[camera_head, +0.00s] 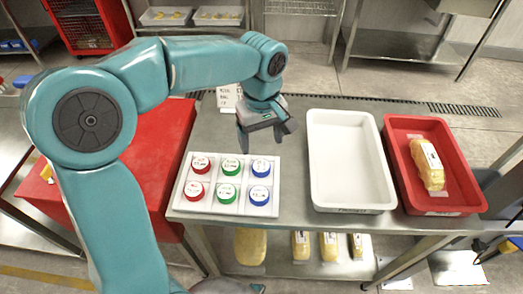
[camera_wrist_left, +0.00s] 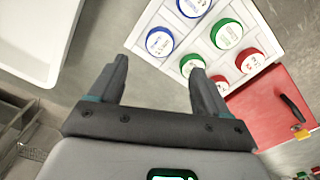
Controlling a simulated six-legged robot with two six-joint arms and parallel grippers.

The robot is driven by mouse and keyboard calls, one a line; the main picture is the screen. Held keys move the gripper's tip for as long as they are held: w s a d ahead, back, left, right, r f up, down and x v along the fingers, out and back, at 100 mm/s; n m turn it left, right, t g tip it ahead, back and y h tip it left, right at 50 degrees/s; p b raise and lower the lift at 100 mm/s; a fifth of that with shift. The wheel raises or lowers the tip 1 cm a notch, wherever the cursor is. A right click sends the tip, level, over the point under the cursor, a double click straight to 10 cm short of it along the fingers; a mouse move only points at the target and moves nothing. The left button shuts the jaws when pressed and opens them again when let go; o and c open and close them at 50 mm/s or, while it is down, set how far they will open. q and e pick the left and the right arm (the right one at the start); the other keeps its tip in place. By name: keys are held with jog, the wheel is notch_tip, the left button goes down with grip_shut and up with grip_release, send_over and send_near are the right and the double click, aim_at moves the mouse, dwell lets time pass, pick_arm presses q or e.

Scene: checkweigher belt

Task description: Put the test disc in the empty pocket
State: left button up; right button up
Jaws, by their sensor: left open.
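A white tray of pockets (camera_head: 211,208) lies on the steel table, left of centre. Its pockets hold two red discs (camera_head: 194,190), two green discs (camera_head: 227,193) and two blue discs (camera_head: 259,195), all with white labelled tops. I see no empty pocket and cannot tell which disc is the test disc. My left gripper (camera_head: 267,137) is open and empty, just beyond the tray's far right corner and apart from the discs. In the left wrist view the open fingers (camera_wrist_left: 158,68) point toward the tray (camera_wrist_left: 265,36). My right gripper is not in view.
A white bin (camera_head: 345,207), empty, stands right of the tray. A red bin (camera_head: 393,150) with a wrapped yellow item (camera_head: 429,166) is beside it. A red-topped surface (camera_head: 162,160) lies left. Yellow items (camera_head: 250,246) sit on the lower shelf.

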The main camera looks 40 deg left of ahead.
pick_arm(q)
notch_tip(320, 180, up, 3)
dwell(0.6)
